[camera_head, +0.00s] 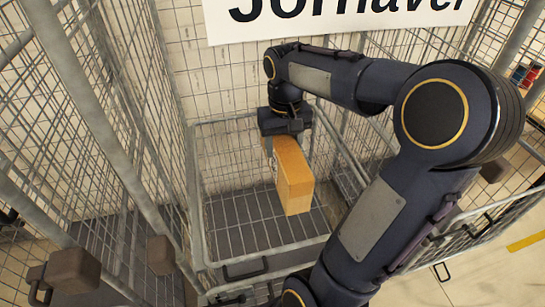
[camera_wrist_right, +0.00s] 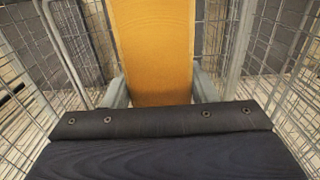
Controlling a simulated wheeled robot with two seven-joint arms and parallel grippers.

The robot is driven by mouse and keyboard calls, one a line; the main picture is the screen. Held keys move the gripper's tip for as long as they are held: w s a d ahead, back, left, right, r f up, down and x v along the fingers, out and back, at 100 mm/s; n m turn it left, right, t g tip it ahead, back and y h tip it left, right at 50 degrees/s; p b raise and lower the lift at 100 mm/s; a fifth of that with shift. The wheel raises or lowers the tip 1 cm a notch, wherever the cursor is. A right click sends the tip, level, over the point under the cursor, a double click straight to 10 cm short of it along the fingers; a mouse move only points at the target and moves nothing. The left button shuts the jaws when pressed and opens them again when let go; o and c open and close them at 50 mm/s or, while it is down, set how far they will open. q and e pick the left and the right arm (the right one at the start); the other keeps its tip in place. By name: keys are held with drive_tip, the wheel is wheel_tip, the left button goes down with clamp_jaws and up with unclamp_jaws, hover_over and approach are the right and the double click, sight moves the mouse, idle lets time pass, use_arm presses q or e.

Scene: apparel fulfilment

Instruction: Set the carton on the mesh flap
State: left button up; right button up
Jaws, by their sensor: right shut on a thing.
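An orange-brown carton (camera_head: 294,185) hangs from my right gripper (camera_head: 283,140) inside the wire cage in the head view. The right gripper is shut on its upper end. In the right wrist view the carton (camera_wrist_right: 153,50) sits between the two grey fingers (camera_wrist_right: 155,88). The mesh flap (camera_head: 245,222) is the wire grid below and around the carton. I cannot tell whether the carton's lower end touches it. My left gripper is not in view.
Wire cage walls stand on the left (camera_head: 150,150) and right, with a metal front rail (camera_head: 270,255) low down. A white sign (camera_head: 340,15) hangs on the back mesh. Small red and blue items (camera_head: 525,75) lie at the far right.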

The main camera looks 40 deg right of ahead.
drive_tip(key=shift+w+d+f+b, duration=0.1)
drive_tip(key=shift+f+b, duration=0.1)
drive_tip(key=shift+f, duration=0.2)
drive_tip(key=shift+w+f+b, duration=0.1)
drive_tip(key=shift+f+b, duration=0.05)
drive_tip(key=shift+f, duration=0.25)
drive_tip(key=shift+s+f+b, duration=0.15)
drive_tip(key=shift+s+b, duration=0.1)
drive_tip(key=shift+b, duration=0.05)
drive_tip(key=f+b, duration=0.7)
drive_tip(key=shift+s+a+f+b, duration=0.1)
drive_tip(key=shift+a+f+b, duration=0.1)
drive_tip(key=shift+f+b, duration=0.2)
drive_tip(key=shift+f, duration=0.2)
drive_tip(key=w+f+p, duration=0.2)
drive_tip(key=w+f, duration=1)
drive_tip(key=w, duration=0.2)
drive_tip(key=shift+d+f+p, duration=0.3)
drive_tip(key=shift+f+p, duration=0.05)
drive_tip(key=shift+p, duration=0.05)
drive_tip(key=shift+f, duration=0.15)
